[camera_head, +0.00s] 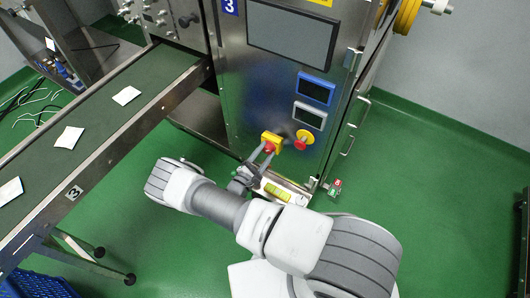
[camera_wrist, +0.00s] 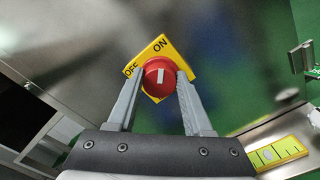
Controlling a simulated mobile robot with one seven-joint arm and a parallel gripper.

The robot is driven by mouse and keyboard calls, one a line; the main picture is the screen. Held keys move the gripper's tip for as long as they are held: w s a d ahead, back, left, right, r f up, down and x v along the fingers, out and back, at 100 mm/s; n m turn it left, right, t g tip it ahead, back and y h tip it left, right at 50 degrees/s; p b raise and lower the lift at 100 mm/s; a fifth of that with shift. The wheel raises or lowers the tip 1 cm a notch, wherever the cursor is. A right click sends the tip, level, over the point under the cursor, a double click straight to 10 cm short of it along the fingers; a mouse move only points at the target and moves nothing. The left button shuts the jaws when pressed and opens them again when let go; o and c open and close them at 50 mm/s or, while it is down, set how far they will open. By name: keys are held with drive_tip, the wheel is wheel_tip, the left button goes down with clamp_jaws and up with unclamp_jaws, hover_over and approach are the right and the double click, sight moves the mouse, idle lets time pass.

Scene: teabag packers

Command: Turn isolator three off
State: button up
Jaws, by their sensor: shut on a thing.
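The isolator is a red knob (camera_wrist: 153,88) on a yellow plate (camera_wrist: 172,52) marked OFF and ON, seen close in the wrist view. The knob's white mark points up in that view, towards the word ON. In the head view the yellow plate (camera_head: 274,136) and red knob (camera_head: 270,148) are low on the front of the steel machine (camera_head: 245,85), which bears a blue sign with the number 3 (camera_head: 229,6). My gripper (camera_wrist: 161,78) has one finger on each side of the knob and is shut on it. In the head view my gripper (camera_head: 262,158) partly covers the area below the knob.
A red button on a round yellow base (camera_head: 303,139) sits just right of the isolator. Two small displays (camera_head: 315,90) are above it. A conveyor (camera_head: 95,130) carrying white packets runs to the left. Green floor (camera_head: 430,200) is open at the right.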

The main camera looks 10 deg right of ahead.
clamp_jaws()
drive_tip(key=shift+n, duration=0.3)
drive_tip(key=n+b, duration=0.1)
drive_tip(key=n, duration=0.2)
drive_tip(key=shift+w+a, duration=0.1)
drive_tip(key=n+b, duration=0.1)
drive_tip(key=n, duration=0.4)
drive_tip(key=shift+a, duration=0.1)
drive_tip(key=n+b, duration=0.1)
drive_tip(key=n, duration=0.3)
drive_tip(key=shift+w, duration=0.1)
drive_tip(key=n+b, duration=0.1)
drive_tip(key=n, duration=0.4)
drive_tip(key=shift+a, duration=0.1)
drive_tip(key=shift+n, duration=0.3)
